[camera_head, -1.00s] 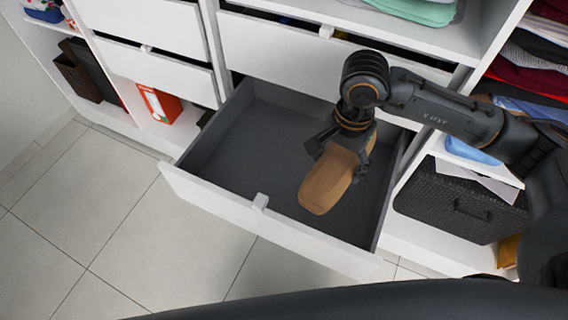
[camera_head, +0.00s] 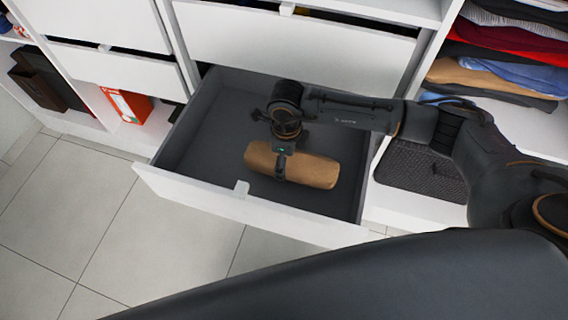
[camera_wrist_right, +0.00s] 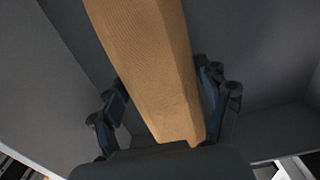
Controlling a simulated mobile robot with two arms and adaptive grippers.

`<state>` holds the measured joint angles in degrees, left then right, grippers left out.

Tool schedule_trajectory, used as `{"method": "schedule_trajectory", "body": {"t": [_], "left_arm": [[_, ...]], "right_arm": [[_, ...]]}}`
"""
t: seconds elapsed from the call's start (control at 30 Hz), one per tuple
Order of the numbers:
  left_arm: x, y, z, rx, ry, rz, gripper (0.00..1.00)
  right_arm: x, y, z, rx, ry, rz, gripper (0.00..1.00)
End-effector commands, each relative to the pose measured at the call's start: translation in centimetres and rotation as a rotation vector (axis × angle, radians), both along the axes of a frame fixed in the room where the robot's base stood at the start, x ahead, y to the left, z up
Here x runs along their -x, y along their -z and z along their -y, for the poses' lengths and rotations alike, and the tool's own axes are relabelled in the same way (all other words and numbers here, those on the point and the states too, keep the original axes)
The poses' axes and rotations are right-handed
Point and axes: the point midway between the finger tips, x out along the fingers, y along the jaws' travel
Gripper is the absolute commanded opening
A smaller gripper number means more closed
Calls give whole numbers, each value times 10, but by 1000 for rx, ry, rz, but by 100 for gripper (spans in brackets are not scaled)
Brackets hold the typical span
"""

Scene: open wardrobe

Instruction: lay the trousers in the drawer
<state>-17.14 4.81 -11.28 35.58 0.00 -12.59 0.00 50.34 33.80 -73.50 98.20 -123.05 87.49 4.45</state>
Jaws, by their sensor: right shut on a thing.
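The trousers (camera_head: 312,170) are a tan folded bundle, lying crosswise low inside the open drawer (camera_head: 240,203). Whether they touch the drawer floor I cannot tell. My right gripper (camera_head: 281,170) is over the bundle, pointing down, and is shut on it near its middle. In the right wrist view the tan trousers (camera_wrist_right: 150,60) run between the two fingers of my right gripper (camera_wrist_right: 165,100), with grey drawer walls around. My left gripper is not in view.
Closed white drawers (camera_head: 290,45) are above the open one. Folded clothes (camera_head: 500,60) are stacked on the shelf at right, above a dark woven box (camera_head: 420,170). The drawer floor around the trousers is clear.

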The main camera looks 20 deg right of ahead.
Motion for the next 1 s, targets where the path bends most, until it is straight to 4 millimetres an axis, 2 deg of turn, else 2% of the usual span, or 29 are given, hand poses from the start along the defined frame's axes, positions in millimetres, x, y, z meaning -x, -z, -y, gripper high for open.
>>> {"method": "schedule_trajectory", "body": {"t": [0.17,0.4,0.77,0.8,0.87,1.0], "left_arm": [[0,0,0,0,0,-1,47],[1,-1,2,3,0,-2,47],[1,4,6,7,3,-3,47],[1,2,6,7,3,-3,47],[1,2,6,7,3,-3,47],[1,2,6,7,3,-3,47]], "right_arm": [[0,13,-1,-1,0,1,37],[0,44,0,-1,-1,1,37],[-1,49,0,-1,-2,2,37],[0,47,0,0,-2,1,84],[0,47,0,0,-2,1,96],[0,47,0,-1,-2,1,98]]}}
